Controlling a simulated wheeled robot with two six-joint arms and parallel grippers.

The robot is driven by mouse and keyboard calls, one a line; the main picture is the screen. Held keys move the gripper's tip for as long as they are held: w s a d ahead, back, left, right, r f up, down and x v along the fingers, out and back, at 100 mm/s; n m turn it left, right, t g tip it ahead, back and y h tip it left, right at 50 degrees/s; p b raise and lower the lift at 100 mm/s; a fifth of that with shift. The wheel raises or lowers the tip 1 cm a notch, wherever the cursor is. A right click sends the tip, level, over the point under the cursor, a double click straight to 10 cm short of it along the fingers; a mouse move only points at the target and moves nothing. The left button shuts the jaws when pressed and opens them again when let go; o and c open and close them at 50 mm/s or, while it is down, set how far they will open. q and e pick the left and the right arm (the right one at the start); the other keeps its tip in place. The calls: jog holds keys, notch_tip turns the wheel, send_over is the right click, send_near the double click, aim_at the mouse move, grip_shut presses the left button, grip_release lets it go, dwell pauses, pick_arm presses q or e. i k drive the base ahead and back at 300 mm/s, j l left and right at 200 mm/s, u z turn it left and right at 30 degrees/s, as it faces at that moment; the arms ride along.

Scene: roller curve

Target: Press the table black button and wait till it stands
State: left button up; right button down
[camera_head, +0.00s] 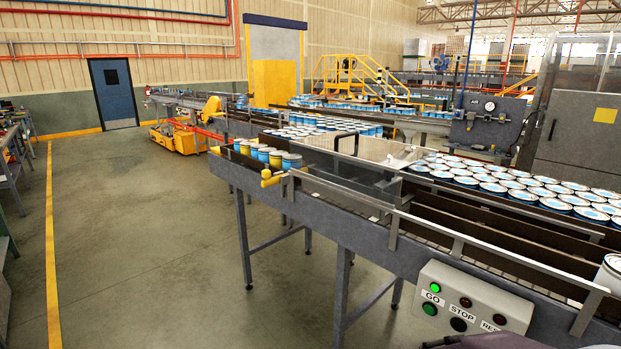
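A grey control box (478,284) is fixed to the near side of the conveyor at the lower right. It carries labels reading GO, STOP and a partly cut-off RES. The black button (458,324) sits below the STOP label. A green button (430,309) sits below GO, and a green lamp (435,288) above GO is lit. The lamp above STOP looks dark. A dark shape at the bottom edge, just below the box, seems to be part of my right gripper; its fingers are not clear. My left gripper is not in view.
The conveyor (352,226) runs diagonally from the right edge to the left back. Blue-and-white cans (498,189) crowd the belt at right, and several cans stand in the near lane (275,157). A yellow cart (180,137) stands at the back. The left floor is open.

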aim_at(457, 326)
jog(key=z, duration=1.05)
